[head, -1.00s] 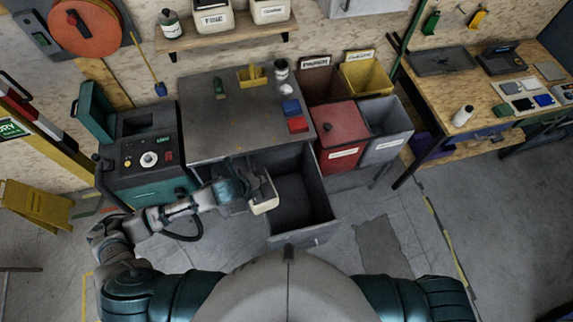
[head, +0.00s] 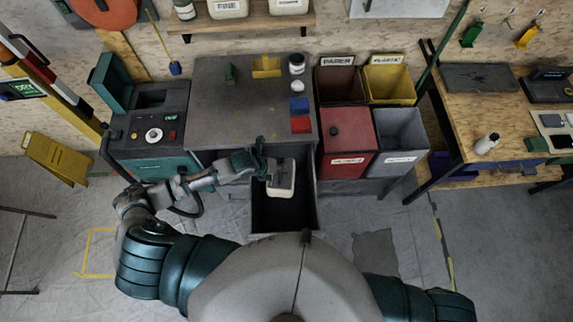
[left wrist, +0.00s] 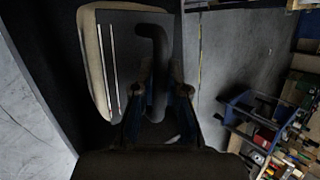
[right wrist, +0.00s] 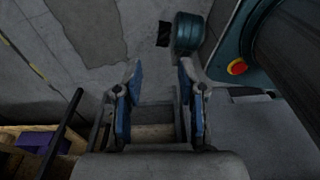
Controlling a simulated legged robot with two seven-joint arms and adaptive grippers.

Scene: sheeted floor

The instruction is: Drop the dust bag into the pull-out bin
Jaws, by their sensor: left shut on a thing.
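The dust bag (head: 283,190), a cream container with a dark grey face, is in the head view above or within the opening of the pull-out bin, near its back end. My left gripper (head: 268,168) is shut on it. In the left wrist view, the fingers of my left gripper (left wrist: 160,88) close around a dark curved handle on the dust bag (left wrist: 95,60). The pull-out bin (head: 285,229) is a dark open drawer under the grey worktop. I cannot tell the bag's height above its floor. My right gripper (right wrist: 160,85) is open and empty in the right wrist view.
The grey worktop (head: 235,100) carries a red block, a blue block and a yellow holder. A red bin (head: 347,140) and a grey bin (head: 402,135) stand to the right of the drawer. A teal machine (head: 150,130) stands to the left. Floor in front is clear.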

